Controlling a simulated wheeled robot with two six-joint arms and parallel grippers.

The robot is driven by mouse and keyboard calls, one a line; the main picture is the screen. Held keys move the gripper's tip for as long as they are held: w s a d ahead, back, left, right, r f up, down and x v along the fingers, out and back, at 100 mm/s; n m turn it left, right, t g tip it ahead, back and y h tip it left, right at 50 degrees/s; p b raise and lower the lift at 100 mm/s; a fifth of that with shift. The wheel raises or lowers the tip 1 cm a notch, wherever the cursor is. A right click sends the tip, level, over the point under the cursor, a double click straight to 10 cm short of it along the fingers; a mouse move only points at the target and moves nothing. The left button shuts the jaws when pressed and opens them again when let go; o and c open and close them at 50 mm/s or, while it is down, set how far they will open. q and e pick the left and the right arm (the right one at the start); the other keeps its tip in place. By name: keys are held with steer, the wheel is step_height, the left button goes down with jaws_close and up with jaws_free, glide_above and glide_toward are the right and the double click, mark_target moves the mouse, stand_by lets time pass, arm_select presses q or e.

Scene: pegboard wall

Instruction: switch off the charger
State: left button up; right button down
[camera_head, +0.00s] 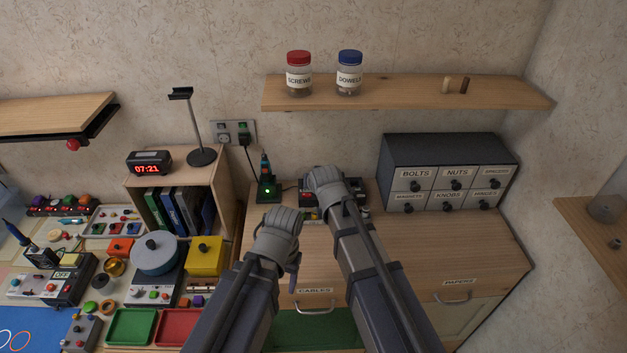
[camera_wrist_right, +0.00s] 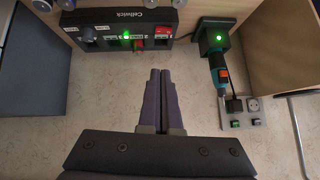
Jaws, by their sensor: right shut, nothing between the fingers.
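The charger (camera_head: 268,188) is a dark dock with a green light and a teal-and-orange tool standing in it, left of my right gripper in the head view. In the right wrist view the charger (camera_wrist_right: 214,38) is at the upper right, its green light lit. A cable runs to a plug in the wall socket plate (camera_head: 233,132), which has small switches; the plate (camera_wrist_right: 254,112) also shows in the wrist view. My right gripper (camera_wrist_right: 158,72) is shut and empty, apart from the charger. My left gripper (camera_head: 280,235) is lower left of it; its fingers are unclear.
A black Callwick box (camera_wrist_right: 125,28) with a knob, a red switch and a green light is ahead of my right fingertips. A book shelf (camera_head: 178,170) stands left of the charger. A drawer cabinet (camera_head: 445,160) is on the right. A wall shelf (camera_head: 410,92) is above.

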steer(key=shift+w+a+r, duration=0.15)
steer(key=shift+w+a, duration=0.05)
steer(key=shift+a, duration=0.5)
steer(key=b, duration=0.7)
glide_above(307, 194)
steer(key=s, duration=0.2)
step_height(307, 194, down, 7)
steer(key=shift+a+f, duration=0.1)
steer(key=shift+f, duration=0.1)
step_height(307, 194, down, 3)
steer(key=b, duration=0.3)
steer(key=shift+a, duration=0.15)
steer(key=shift+f+b, duration=0.35)
steer(key=shift+b, duration=0.05)
